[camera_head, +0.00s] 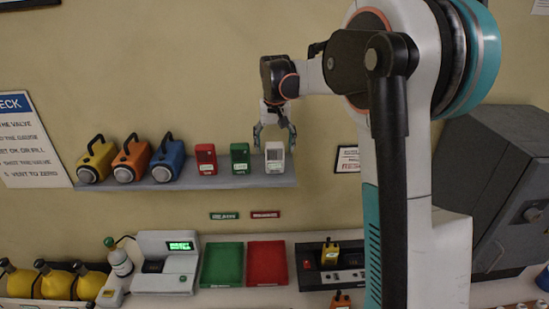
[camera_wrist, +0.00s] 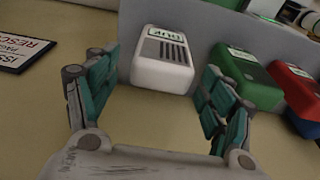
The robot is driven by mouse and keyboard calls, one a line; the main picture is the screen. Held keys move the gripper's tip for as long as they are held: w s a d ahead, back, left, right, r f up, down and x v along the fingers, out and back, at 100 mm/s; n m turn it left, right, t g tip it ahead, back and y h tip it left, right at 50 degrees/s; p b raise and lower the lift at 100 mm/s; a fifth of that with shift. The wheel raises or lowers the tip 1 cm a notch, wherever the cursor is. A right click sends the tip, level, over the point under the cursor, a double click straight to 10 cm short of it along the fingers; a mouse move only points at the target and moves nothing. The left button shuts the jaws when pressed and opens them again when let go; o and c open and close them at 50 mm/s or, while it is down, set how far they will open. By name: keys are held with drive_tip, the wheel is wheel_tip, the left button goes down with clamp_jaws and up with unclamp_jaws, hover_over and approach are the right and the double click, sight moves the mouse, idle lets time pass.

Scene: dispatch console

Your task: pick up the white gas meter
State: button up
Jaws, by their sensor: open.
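The white gas meter (camera_head: 274,158) stands at the right end of a grey wall shelf (camera_head: 215,181), to the right of a green meter (camera_head: 240,158). In the wrist view the white meter (camera_wrist: 162,62) lies ahead, between the two spread fingers. My gripper (camera_head: 274,138) is open and empty, directly above the white meter in the head view. In the wrist view my gripper (camera_wrist: 158,105) has a teal-padded finger on each side of the meter, with gaps visible. The green meter (camera_wrist: 245,80) is close beside the right-hand finger.
A red meter (camera_head: 206,159) and blue, orange and yellow lamps stand further left on the shelf. Below are a console (camera_head: 165,262), a green tray (camera_head: 222,264), a red tray (camera_head: 266,263) and a charger (camera_head: 330,268). A grey cabinet (camera_head: 490,180) stands at right.

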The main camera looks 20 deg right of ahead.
sight(274, 155)
drive_tip(key=shift+w+f+p, duration=0.15)
drive_tip(key=shift+f+p, duration=0.4)
drive_tip(key=shift+f, duration=1.8)
drive_tip(key=c, duration=1.3)
